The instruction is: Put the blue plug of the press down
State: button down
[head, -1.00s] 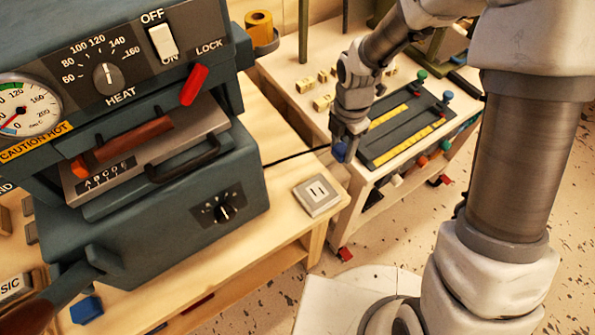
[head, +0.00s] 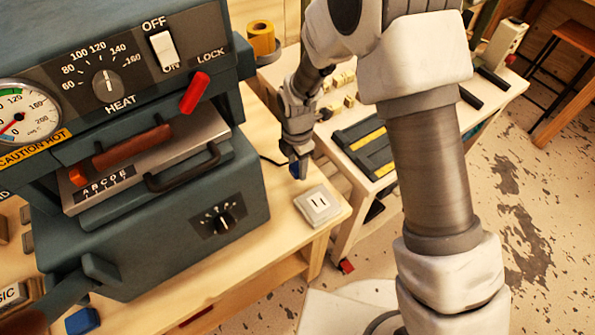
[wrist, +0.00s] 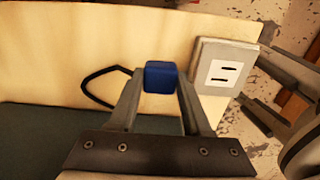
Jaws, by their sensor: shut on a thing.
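The blue plug (wrist: 160,76) is held between the fingertips of my gripper (wrist: 160,85) in the wrist view. In the head view my gripper (head: 298,168) is to the right of the press, with the blue plug (head: 296,170) partly hidden by the fingers. The plug's black cord (wrist: 100,85) loops to its left. The white socket (head: 318,205) lies on the bench just in front of the gripper; in the wrist view the socket (wrist: 225,70) is right of the plug, apart from it. The press (head: 150,180) is the large grey-blue machine with dials at left.
The wooden bench top (head: 262,250) is bare around the socket. A white side table with a dark tray with yellow strips (head: 365,150) stands behind right. Another blue object (head: 82,320) lies at the bench's front left. A yellow roll (head: 262,38) stands behind the press.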

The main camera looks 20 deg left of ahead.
aim_at(297, 166)
notch_tip(297, 166, down, 3)
jog(key=shift+f, duration=0.15)
jog(key=shift+f+b, duration=0.6)
jog(key=shift+b, duration=0.05)
jog(key=shift+c, duration=1.7)
grip_release()
jog(key=shift+r, duration=0.1)
jog(key=shift+r+p, duration=0.5)
notch_tip(297, 166, up, 12)
jog(key=shift+r+p, duration=0.1)
jog(key=shift+p, duration=0.5)
